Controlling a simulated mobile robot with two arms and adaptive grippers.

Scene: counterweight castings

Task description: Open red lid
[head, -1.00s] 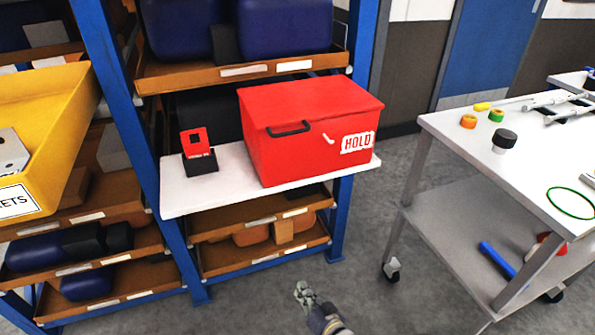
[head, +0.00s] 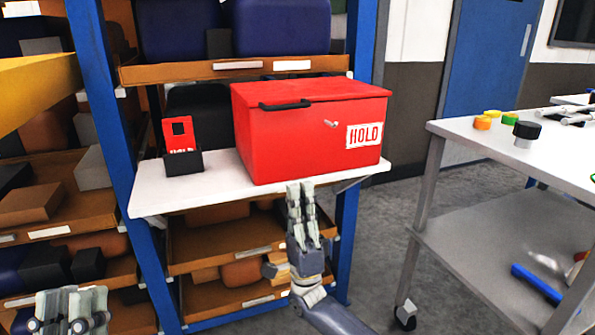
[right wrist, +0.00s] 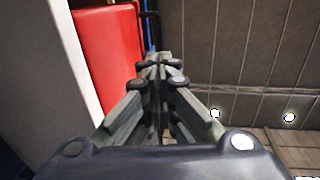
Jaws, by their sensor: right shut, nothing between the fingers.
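The red box marked HOLD (head: 290,140) stands on a white shelf (head: 165,197). Its red lid (head: 330,88) is down, with a black handle (head: 285,105) at the front left edge. A small key-like piece shows on the box front. My right gripper (head: 300,188) is shut and empty, pointing up in front of the shelf's front edge, below the box. In the right wrist view the box (right wrist: 105,50) is left of the fingers (right wrist: 155,62), apart from them as far as I can tell. My left gripper (head: 70,292) is at the bottom left, its fingers pointing up, far from the box.
A black holder with red cards (head: 182,150) stands left of the box. A blue rack post (head: 100,120) rises at the left. A shelf with blue bins (head: 280,28) hangs above the lid. A white cart (head: 480,140) stands at the right, with floor between.

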